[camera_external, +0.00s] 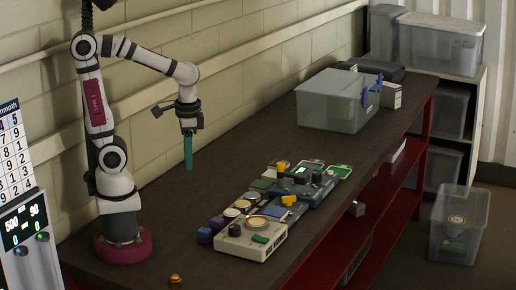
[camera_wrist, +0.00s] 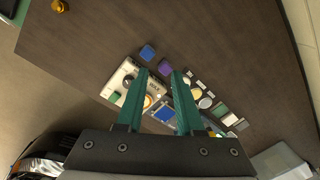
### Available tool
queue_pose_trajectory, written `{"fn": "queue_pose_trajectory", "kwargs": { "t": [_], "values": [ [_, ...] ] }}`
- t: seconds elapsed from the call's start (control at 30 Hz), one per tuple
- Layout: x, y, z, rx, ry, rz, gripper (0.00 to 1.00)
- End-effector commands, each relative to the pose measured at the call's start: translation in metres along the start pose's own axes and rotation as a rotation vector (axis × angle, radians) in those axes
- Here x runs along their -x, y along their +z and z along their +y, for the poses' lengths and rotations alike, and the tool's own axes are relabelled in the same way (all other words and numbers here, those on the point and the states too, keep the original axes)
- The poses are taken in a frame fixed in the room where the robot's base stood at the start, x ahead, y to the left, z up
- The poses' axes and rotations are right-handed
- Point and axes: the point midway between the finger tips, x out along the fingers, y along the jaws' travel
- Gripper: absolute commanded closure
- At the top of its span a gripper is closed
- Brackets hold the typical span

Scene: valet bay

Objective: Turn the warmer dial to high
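A cream control box (camera_external: 260,246) sits at the near end of a cluster of devices on the bench. It carries a dark round knob (camera_external: 234,229), a disc with an amber ring (camera_external: 257,222) and a green pad (camera_external: 261,239). I cannot read which dial is the warmer's. In the wrist view the cream box (camera_wrist: 119,76) lies ahead of and partly behind the left finger. My gripper (camera_external: 188,166) hangs pointing down above the bench, left of the cluster and apart from it. In the wrist view its two green fingers (camera_wrist: 161,72) are apart with nothing held between them.
A clear bin (camera_external: 330,108) stands farther along the bench. A small yellow object (camera_external: 175,280) lies near the front edge. Bench left of the cluster is clear.

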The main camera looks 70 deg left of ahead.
Motion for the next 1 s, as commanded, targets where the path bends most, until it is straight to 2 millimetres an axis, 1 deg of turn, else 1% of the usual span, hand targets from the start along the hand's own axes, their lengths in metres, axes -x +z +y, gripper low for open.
{"fn": "queue_pose_trajectory", "kwargs": {
  "t": [0.03, 0.1, 0.17, 0.2, 0.23, 0.3, 0.37, 0.47, 0.6, 0.73, 0.8, 0.9, 1.0],
  "values": [
    [-0.001, -0.03, 0.014, 0.112, 0.022, -0.004, 0.53],
    [-0.005, -0.069, 0.035, 0.291, 0.054, -0.002, 0.41],
    [-0.009, -0.091, 0.05, 0.409, 0.075, -0.005, 0.3],
    [-0.012, -0.101, 0.057, 0.463, 0.083, -0.007, 0.29],
    [-0.014, -0.106, 0.061, 0.491, 0.088, -0.008, 0.29],
    [-0.021, -0.111, 0.065, 0.522, 0.092, -0.01, 0.29],
    [-0.031, -0.111, 0.066, 0.525, 0.092, -0.012, 0.29],
    [-0.059, -0.11, 0.068, 0.524, 0.09, -0.014, 0.29],
    [-0.102, -0.11, 0.071, 0.523, 0.089, -0.015, 0.29],
    [-0.136, -0.11, 0.074, 0.521, 0.089, -0.014, 0.29],
    [-0.15, -0.111, 0.075, 0.521, 0.089, -0.013, 0.29],
    [-0.163, -0.111, 0.076, 0.52, 0.09, -0.011, 0.29],
    [-0.169, -0.112, 0.077, 0.52, 0.09, -0.009, 0.29]
  ]
}}
